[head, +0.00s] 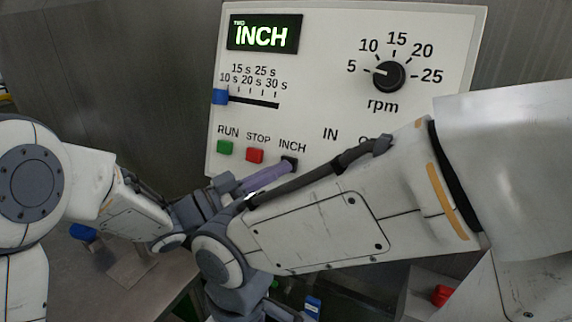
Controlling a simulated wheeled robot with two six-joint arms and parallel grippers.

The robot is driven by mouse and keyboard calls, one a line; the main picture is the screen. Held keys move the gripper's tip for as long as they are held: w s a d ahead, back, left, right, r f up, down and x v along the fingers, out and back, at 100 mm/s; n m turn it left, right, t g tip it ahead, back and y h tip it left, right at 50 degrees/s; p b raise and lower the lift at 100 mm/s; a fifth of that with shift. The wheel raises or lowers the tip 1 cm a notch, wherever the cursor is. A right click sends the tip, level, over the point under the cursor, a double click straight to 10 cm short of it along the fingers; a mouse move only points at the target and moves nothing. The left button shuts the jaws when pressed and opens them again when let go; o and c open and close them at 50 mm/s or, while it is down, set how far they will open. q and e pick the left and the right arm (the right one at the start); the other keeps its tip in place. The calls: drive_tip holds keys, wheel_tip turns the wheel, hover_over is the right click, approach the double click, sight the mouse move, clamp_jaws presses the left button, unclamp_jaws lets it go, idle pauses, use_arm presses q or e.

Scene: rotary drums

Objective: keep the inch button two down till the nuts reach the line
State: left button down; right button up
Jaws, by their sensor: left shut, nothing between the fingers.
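The white control panel (330,110) faces me, with a dark INCH button (289,160) at the right of its lower button row. The lit display (264,34) reads "TWO INCH" in green. My left gripper (284,169) is shut and empty, its purple fingers slanting up to the right. Its tips are at the INCH button and appear to touch it, covering part of it. My right arm crosses in front of the panel's lower part; its gripper (275,307) is low in the picture, partly cut off, and its fingers are unclear. No nuts, drum or line can be made out.
A green RUN button (225,147) and red STOP button (255,155) sit left of INCH. A blue slider (220,97) is at the left end of its scale. The rpm knob (388,76) points near 5. A red object (441,295) lies low at right.

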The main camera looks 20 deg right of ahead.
idle(0.5)
use_arm(q)
drive_tip(key=shift+s+a+r, duration=0.3)
drive_tip(key=shift+s+a, duration=0.25)
drive_tip(key=shift+a, duration=0.1)
drive_tip(key=shift+s+a+r, duration=0.3)
drive_tip(key=shift+s+a, duration=0.2)
drive_tip(key=shift+a, duration=0.1)
drive_tip(key=shift+s+a+r, duration=0.3)
drive_tip(key=shift+s+a, duration=0.15)
drive_tip(key=shift+a, duration=0.2)
drive_tip(key=shift+s+a+r, duration=0.3)
drive_tip(key=shift+s+a, duration=0.2)
drive_tip(key=shift+a, duration=0.1)
